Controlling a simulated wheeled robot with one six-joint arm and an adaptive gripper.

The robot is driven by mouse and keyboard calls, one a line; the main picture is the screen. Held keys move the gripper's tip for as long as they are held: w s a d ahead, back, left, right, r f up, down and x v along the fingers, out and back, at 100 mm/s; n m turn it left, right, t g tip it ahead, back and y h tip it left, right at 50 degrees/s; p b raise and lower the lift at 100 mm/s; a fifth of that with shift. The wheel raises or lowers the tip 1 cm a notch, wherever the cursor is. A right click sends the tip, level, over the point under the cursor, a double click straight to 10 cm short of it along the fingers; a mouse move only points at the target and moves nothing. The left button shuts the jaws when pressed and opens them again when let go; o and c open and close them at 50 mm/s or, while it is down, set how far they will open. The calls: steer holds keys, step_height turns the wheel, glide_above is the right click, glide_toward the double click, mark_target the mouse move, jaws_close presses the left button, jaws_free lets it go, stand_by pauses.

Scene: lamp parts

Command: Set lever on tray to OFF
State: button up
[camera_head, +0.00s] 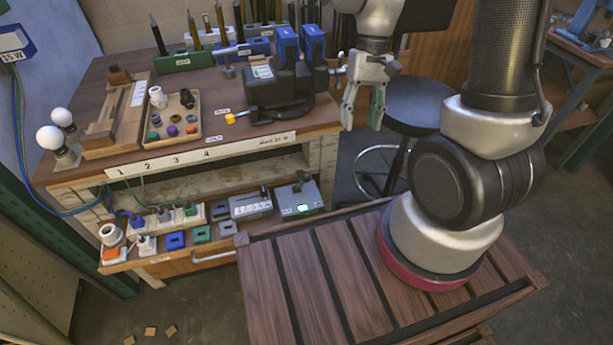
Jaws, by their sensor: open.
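A grey box (288,202) sits at the right end of the pulled-out lower tray (165,268). A small dark lever (301,178) stands up from the box's top. A green light (303,209) glows on its front. The lever's exact tilt and any ON or OFF marking are too small to read. My gripper (362,122) is open and empty, with its fingers pointing down. It hangs just right of the workbench's right edge, above and to the right of the grey box in the picture, clear of it.
Left of the box, the tray holds a grey unit (250,205), a power strip (165,222) and several plugs and blocks. The workbench (225,150) overhangs the tray's back. A black vise (280,92) stands near its right edge. A stool (418,105) stands behind my gripper.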

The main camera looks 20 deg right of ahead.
steer(key=w+a+f+m+g+y, duration=0.1)
steer(key=w+a+f+m, duration=0.15)
steer(key=f, duration=0.45)
steer(key=w+a+f+m+y, duration=0.1)
steer(key=a+f, duration=0.2)
steer(key=f, duration=0.5)
steer(key=m+t, duration=0.2)
steer(key=m, duration=0.1)
glide_above(307, 176)
steer(key=w+d, duration=0.2)
steer(key=d, duration=0.1)
step_height(307, 176, down, 3)
steer(key=x, duration=0.7)
steer(key=shift+a, duration=0.3)
jaws_close()
